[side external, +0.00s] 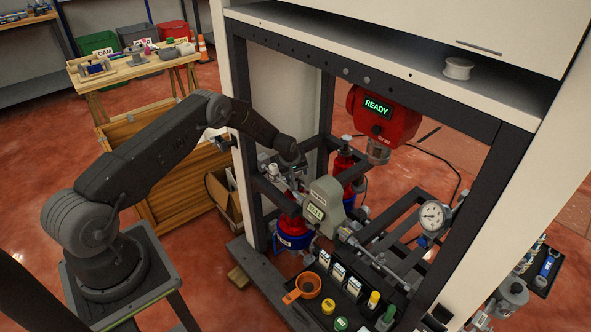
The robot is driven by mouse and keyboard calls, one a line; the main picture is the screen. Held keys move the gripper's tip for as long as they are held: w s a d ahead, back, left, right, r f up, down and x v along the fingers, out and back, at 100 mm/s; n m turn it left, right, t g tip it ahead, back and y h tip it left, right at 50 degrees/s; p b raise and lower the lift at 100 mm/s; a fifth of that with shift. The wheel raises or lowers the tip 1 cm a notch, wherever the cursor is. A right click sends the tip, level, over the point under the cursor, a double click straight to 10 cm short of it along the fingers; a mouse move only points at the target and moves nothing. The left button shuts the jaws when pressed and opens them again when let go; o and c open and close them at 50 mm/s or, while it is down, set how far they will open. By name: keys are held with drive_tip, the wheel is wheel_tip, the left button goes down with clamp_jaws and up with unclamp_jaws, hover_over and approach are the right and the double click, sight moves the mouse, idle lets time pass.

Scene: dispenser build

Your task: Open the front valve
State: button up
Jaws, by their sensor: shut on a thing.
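My arm reaches from the left into the dark frame of the dispenser. My gripper (291,180) is small and partly hidden by the last arm link, low at the left end of the metal pipe line. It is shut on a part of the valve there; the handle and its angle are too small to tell. The grey meter (325,203) with a green display sits on the pipe line, just right of my gripper. The pipe (385,259) continues from the meter toward the lower right.
A red unit (384,119) reading READY hangs inside the frame. A round gauge (433,216) stands at right. A black tray (317,317) below holds an orange funnel (307,286), small boxes and bottles.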

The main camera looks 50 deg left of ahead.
drive_tip(key=shift+n+y, duration=0.4)
drive_tip(key=shift+n, duration=0.7)
drive_tip(key=shift+n+g+y, duration=0.5)
drive_tip(key=shift+n+g, duration=0.2)
drive_tip(key=shift+n, duration=1)
drive_tip(key=shift+w, duration=0.1)
